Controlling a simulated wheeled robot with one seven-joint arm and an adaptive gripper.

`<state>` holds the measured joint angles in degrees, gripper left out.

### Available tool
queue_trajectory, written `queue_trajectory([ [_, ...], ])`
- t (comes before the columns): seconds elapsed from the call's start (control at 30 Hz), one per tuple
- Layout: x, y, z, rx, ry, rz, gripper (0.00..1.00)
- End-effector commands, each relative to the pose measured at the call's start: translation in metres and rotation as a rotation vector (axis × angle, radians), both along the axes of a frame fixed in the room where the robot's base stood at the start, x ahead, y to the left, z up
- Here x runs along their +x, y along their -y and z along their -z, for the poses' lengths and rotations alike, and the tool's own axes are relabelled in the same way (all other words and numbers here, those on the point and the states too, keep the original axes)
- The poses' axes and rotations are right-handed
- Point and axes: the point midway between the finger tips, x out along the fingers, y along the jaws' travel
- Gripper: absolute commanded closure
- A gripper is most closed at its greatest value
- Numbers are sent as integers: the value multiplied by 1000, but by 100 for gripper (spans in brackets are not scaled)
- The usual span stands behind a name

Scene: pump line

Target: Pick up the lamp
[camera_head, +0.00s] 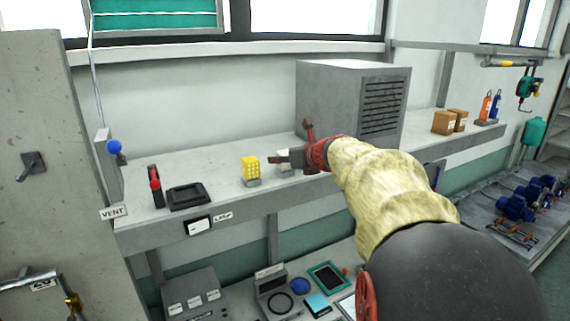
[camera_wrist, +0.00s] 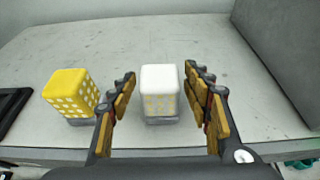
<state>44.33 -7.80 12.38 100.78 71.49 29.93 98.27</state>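A white block-shaped lamp (camera_wrist: 160,92) with faint yellow spots on its front stands upright on a grey base on the shelf. Part of it shows in the head view (camera_head: 284,167), mostly hidden by my gripper. A yellow block-shaped lamp (camera_head: 250,168) with pale spots stands to its left, also in the wrist view (camera_wrist: 72,92). I cannot tell which of the two the task means. My gripper (camera_wrist: 162,92) is open, its fingers on either side of the white lamp with visible gaps. The yellow lamp is outside the left finger.
A large grey vented cabinet (camera_head: 340,105) stands close to the right of my gripper. A black tray (camera_head: 188,196) and a red-and-black handled item (camera_head: 155,186) are at the left of the shelf (camera_head: 225,180). A "LAMP" label (camera_head: 223,216) is on the shelf's front edge.

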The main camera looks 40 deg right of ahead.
Motion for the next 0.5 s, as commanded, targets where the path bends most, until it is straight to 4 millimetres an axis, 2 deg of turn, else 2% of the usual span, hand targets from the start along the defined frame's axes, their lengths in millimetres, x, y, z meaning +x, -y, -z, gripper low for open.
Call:
queue_trajectory([
  [0.5, 0, 0, 0, 0, 0, 0, 82],
])
